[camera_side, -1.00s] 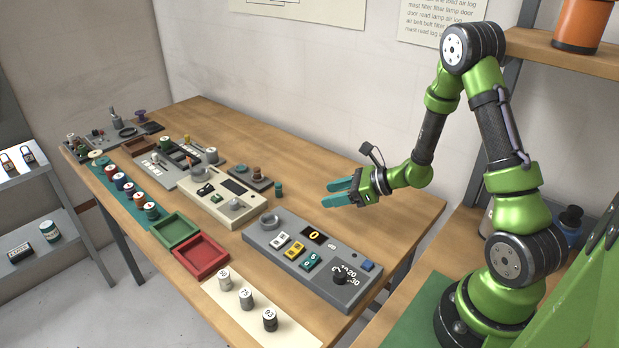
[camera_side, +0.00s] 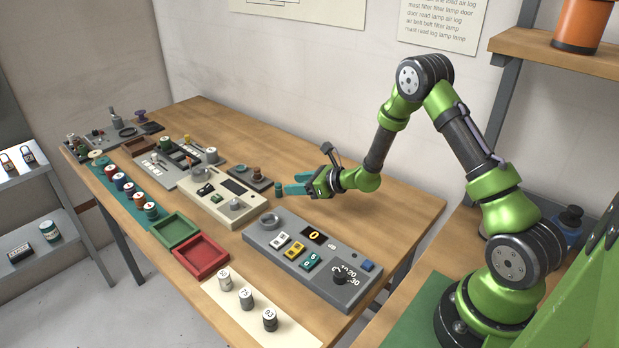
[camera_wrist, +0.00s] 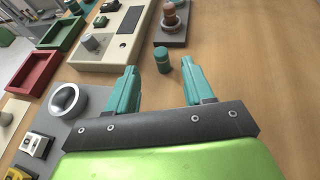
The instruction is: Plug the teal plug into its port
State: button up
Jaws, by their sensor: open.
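The teal plug (camera_side: 278,189) is a small upright cylinder standing on the bare wooden table. It stands just right of a small dark board. In the wrist view the plug (camera_wrist: 162,60) lies just beyond my fingertips, roughly in line with the gap between them. My gripper (camera_side: 289,183) has teal fingers, which are apart and empty. In the wrist view my gripper (camera_wrist: 159,70) shows both fingers pointing towards the plug, not around it. I cannot tell which opening is the teal plug's port.
The small dark board (camera_side: 239,176) carries a brown knobbed piece. A cream panel (camera_side: 217,208) stands left of the plug. A grey panel (camera_side: 335,283) with a ring and switches is nearer the front. Green (camera_side: 154,233) and red (camera_side: 182,259) trays line the front edge. The table right of my gripper is clear.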

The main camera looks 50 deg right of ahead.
aim_at(279, 190)
jog(key=x, duration=0.5)
jog(key=shift+f, duration=0.15)
grip_shut()
